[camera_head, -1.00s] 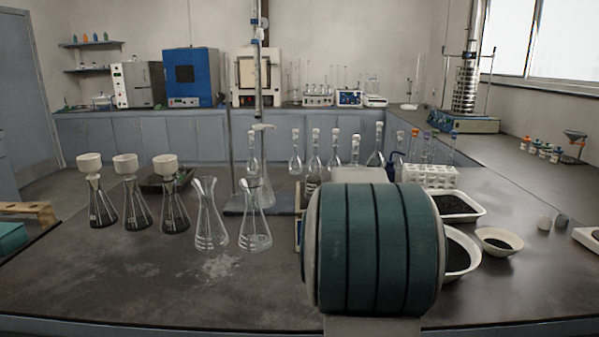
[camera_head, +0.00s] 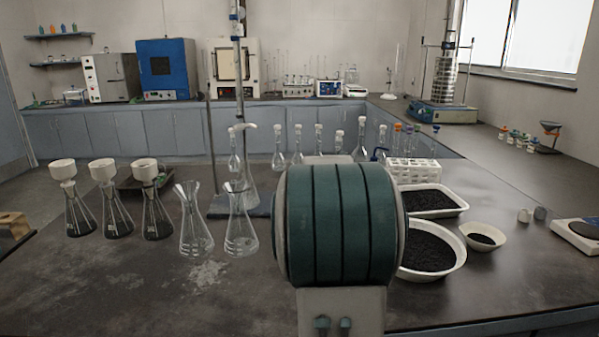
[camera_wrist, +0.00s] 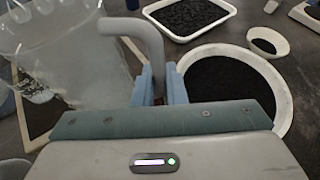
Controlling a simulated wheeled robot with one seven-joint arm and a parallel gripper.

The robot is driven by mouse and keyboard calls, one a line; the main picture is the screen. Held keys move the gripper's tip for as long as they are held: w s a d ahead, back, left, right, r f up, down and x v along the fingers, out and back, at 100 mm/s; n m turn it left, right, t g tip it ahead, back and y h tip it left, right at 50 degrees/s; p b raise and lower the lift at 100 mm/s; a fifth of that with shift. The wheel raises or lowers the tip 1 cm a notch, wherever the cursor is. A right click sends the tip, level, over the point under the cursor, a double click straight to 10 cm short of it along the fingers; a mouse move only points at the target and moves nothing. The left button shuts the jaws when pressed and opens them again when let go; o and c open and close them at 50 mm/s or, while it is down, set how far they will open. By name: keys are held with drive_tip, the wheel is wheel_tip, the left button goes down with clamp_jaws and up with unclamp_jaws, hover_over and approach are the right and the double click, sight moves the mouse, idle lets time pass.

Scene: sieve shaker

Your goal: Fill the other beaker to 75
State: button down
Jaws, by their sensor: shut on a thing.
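My gripper (camera_wrist: 159,88) has its two light-blue fingers closed on the grey handle (camera_wrist: 138,32) of a clear, see-through jug or beaker (camera_wrist: 75,62) in the wrist view. The vessel's body is to the left of the fingers; whether it holds liquid, and any scale mark, cannot be read. In the head view my green-banded arm hides the gripper and most of what it holds. Two clear, empty-looking conical flasks, the left one (camera_head: 195,232) and the right one (camera_head: 240,228), stand upright on the dark bench left of my arm.
Flasks with white funnels (camera_head: 108,205) stand at the left. A white tray of black granules (camera_head: 458,211), a round white basin of them (camera_head: 459,262) and a small bowl (camera_head: 498,242) lie right of my arm. A retort stand (camera_head: 225,212) is behind the flasks.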

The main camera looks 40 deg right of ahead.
drive_tip(key=r+p, duration=0.2)
drive_tip(key=p, duration=0.1)
drive_tip(key=shift+w+n, duration=0.25)
drive_tip(key=shift+n, duration=0.15)
drive_tip(key=w+r+n+g+p, duration=0.1)
drive_tip(key=w+p, duration=0.1)
drive_tip(key=p, duration=0.5)
drive_tip(key=w+a+r+n+g+p, duration=0.1)
drive_tip(key=w+r+n+g+p, duration=0.1)
drive_tip(key=p, duration=0.5)
drive_tip(key=shift+r+h+p, duration=0.3)
drive_tip(key=shift+p, duration=0.05)
drive_tip(key=w+r+n+g+p, duration=0.1)
drive_tip(key=r+p, duration=0.1)
drive_tip(key=p, duration=0.3)
drive_tip(key=shift+w+a+n, duration=0.1)
drive_tip(key=shift+a+n, duration=0.05)
drive_tip(key=shift+n, duration=0.25)
drive_tip(key=shift+w+a+r+n+g+h+p, duration=0.15)
drive_tip(key=shift+w+r+n+g+h+p, duration=0.45)
drive_tip(key=shift+p, duration=1.95)
drive_tip(key=shift+w+r+n, duration=0.2)
drive_tip(key=shift+r+n, duration=0.1)
drive_tip(key=shift+r, duration=0.3)
idle(1.5)
